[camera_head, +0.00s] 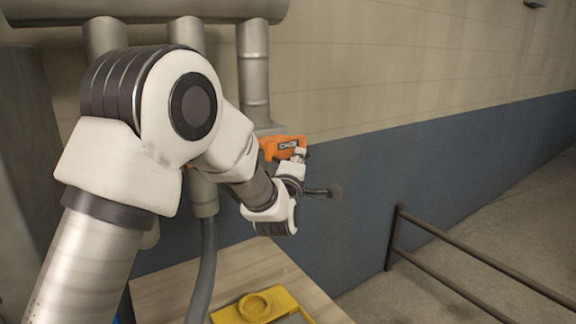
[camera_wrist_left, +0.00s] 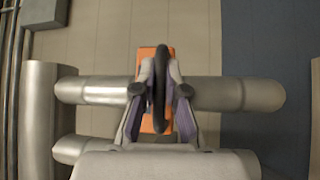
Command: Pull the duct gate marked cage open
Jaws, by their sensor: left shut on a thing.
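The duct gate marked CAGE (camera_head: 283,146) is an orange block on the grey vertical duct by the wall. It also shows in the left wrist view as an orange strip (camera_wrist_left: 147,53) across the pipe. My left gripper (camera_head: 298,157) is at the gate's right front side in the head view. In the left wrist view my left gripper (camera_wrist_left: 161,90) has its fingers closed on both sides of a dark loop-shaped handle (camera_wrist_left: 160,65) in front of the orange gate. My arm hides part of the ducts. My right gripper is in neither view.
A thick horizontal duct (camera_head: 140,9) runs along the top, with several vertical pipes below it. A grey hose (camera_head: 207,265) hangs to a wooden table (camera_head: 240,270) bearing a yellow fixture (camera_head: 285,300). A dark railing (camera_head: 455,285) stands at right, with open floor beyond.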

